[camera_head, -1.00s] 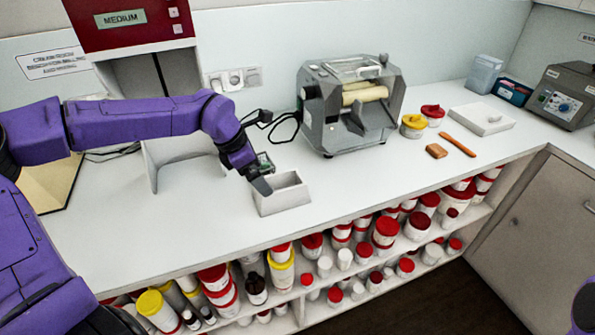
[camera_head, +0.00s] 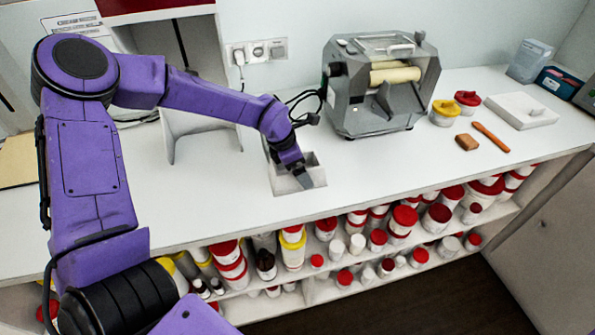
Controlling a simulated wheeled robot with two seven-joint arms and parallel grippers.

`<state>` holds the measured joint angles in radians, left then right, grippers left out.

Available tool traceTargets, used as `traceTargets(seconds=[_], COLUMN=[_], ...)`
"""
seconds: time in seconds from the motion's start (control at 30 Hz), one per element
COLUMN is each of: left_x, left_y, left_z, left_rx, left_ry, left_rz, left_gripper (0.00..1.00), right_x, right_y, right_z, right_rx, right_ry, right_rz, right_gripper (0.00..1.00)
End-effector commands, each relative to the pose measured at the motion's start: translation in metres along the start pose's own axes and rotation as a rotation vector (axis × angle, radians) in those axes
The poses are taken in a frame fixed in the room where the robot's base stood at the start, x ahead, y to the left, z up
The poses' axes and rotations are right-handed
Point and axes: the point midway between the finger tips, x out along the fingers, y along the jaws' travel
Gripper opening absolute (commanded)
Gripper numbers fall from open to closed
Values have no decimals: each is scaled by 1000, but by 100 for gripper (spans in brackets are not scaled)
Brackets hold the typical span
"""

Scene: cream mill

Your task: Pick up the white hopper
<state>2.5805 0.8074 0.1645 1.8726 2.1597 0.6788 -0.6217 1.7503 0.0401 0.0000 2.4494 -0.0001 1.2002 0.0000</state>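The white hopper (camera_head: 284,185) is an open, box-shaped tray near the front edge of the white counter, left of the mill. My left gripper (camera_head: 304,180) comes down over it from behind, with its dark fingertips inside or against its rim. The gripper hides part of the hopper's opening and back wall. I cannot tell whether the fingers are closed on a wall, or whether the hopper is clear of the counter. My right gripper is out of view.
The grey cream mill (camera_head: 380,95) with pale rollers stands right of the hopper. Beyond it are a yellow-lidded jar (camera_head: 444,113), a red-lidded jar (camera_head: 467,102), an orange spatula (camera_head: 491,137), a brown block (camera_head: 467,142) and a white slab (camera_head: 520,111). Jars fill the shelves below.

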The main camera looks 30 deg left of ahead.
Motion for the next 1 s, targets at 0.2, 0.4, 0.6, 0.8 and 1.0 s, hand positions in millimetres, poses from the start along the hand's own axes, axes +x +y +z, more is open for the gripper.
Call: traceTargets(seconds=[0.2, 0.4, 0.6, 0.8, 1.0], left_x=[0, 2, 4, 4, 4], left_y=[0, 0, 0, 0, 0], left_z=[1, -1, -2, -1, -2], left_rx=[1, 2, 2, 2, 2], left_ry=[-1, -1, -1, 0, 0], left_rz=[0, -1, 0, 0, 0], left_gripper=[100, 100, 100, 100, 59], right_x=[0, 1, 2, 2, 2], right_y=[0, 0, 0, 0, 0], right_z=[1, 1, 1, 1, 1], right_rx=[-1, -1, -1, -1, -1], right_ry=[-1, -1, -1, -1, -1], right_rz=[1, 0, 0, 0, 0], right_gripper=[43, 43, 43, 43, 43])
